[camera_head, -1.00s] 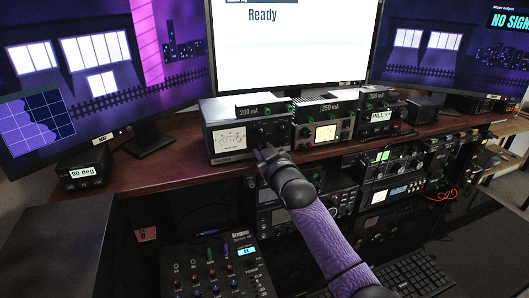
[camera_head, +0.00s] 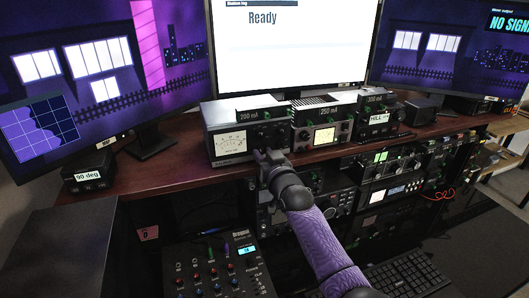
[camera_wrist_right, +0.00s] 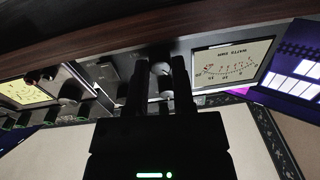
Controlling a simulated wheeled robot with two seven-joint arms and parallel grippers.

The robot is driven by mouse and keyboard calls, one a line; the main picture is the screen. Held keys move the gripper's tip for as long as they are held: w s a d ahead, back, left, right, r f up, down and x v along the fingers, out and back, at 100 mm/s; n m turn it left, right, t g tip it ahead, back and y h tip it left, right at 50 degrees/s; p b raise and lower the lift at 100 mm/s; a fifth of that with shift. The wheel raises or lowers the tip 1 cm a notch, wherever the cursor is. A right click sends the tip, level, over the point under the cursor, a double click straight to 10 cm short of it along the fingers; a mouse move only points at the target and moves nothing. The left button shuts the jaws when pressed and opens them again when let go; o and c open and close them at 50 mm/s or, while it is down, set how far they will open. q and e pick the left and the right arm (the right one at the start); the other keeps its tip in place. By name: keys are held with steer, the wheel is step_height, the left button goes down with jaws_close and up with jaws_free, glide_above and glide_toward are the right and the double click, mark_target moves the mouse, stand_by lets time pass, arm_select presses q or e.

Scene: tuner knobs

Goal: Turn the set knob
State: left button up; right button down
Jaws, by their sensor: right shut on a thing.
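The left tuner (camera_head: 220,116) is a grey box on the shelf with a lit white meter (camera_head: 229,145) and a "200 mA" label on top. My right gripper (camera_head: 264,156) is at the lower right of its front panel. In the right wrist view, the picture is upside down and my right gripper's fingers (camera_wrist_right: 161,72) are on either side of a round knob (camera_wrist_right: 160,70), shut on it. The meter (camera_wrist_right: 233,64) reads "WATTS SWR" beside them. The knob's label cannot be read, and in the head view my gripper hides the knob. My left gripper is out of view.
Monitors (camera_head: 285,50) stand behind. Below are racked radios (camera_head: 392,192), a mixer (camera_head: 215,268) and a keyboard (camera_head: 405,275).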

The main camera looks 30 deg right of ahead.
steer(key=shift+m, duration=0.5)
steer(key=shift+c, duration=2.3)
jaws_free()
